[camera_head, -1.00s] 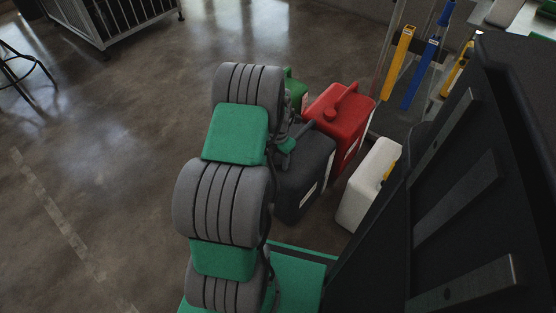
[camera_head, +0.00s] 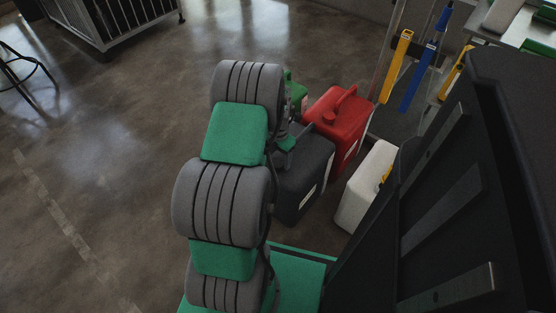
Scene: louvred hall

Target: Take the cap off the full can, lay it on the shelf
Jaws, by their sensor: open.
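A red can (camera_head: 338,118) with a top handle and a round red cap (camera_head: 329,117) stands on the floor right of my arm. A dark grey can (camera_head: 305,176) stands in front of it, partly behind my arm. A white can (camera_head: 360,195) with a yellow part at its side stands to the right, partly covered by the black panel. A green can (camera_head: 296,92) shows only in part behind my arm. I cannot tell which can is full. My arm's grey and green links fill the middle; my gripper's fingers are hidden behind them.
A metal shelf unit (camera_head: 487,38) stands at the upper right, with yellow and blue long-handled things (camera_head: 417,88) beside it. A barred cage (camera_head: 130,20) and a dark stool (camera_head: 22,72) stand at the upper left. The floor (camera_head: 110,150) at left is clear.

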